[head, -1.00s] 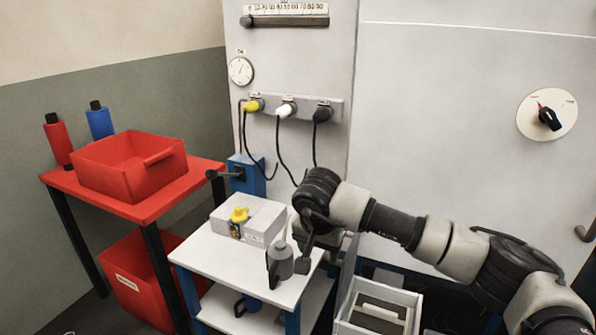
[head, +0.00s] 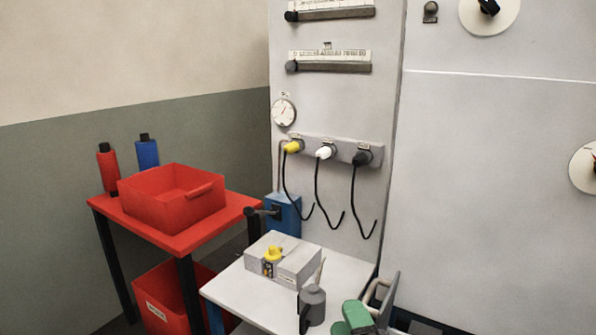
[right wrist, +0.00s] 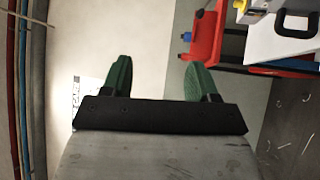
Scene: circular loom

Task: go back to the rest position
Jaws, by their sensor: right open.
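My right gripper (head: 358,316) shows only in part at the bottom edge of the head view, with a green finger pad in front of the white cart's right side. In the right wrist view the gripper (right wrist: 158,80) has its two green fingers wide apart, with nothing between them. Beyond them is a pale wall. My left gripper is in neither view now.
A white cart (head: 345,268) carries a grey box with a yellow button (head: 291,267) and a grey oil can (head: 313,303). A red table (head: 232,207) holds a red bin (head: 172,200) and red and blue bottles. Cables hang from the panel.

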